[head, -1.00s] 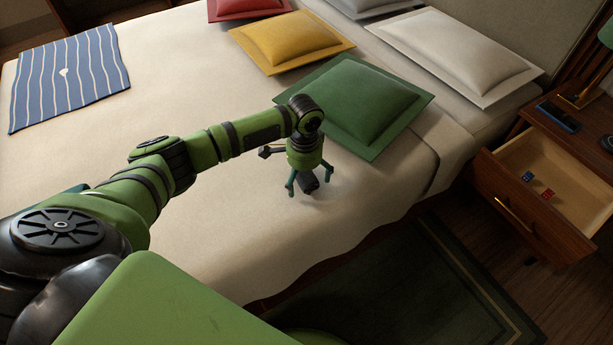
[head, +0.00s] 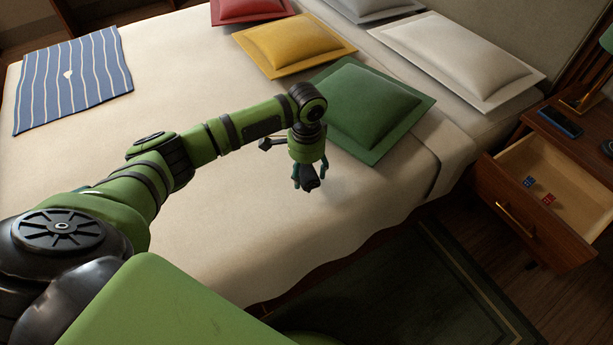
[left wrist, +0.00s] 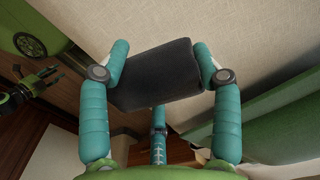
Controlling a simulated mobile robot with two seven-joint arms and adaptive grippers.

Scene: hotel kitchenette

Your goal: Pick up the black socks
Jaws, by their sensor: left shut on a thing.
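The black socks (head: 311,185) are a small dark bundle on the cream bedspread near the bed's front edge, mostly covered by my left gripper in the head view. My left gripper (head: 309,176) points down and is shut on them. In the left wrist view, the dark bundle (left wrist: 155,73) sits between the two teal side fingers, with the third finger below it. I cannot tell whether the socks still touch the bed. My right gripper (left wrist: 32,88) shows small at the left of the wrist view, away from the socks; its jaw state is unclear.
A green pillow (head: 370,105) lies just behind my left gripper. Yellow (head: 295,45), red (head: 250,8) and white (head: 455,55) pillows lie farther back. A striped blue cloth (head: 75,80) lies left. An open nightstand drawer (head: 520,205) stands right. The bed's middle is clear.

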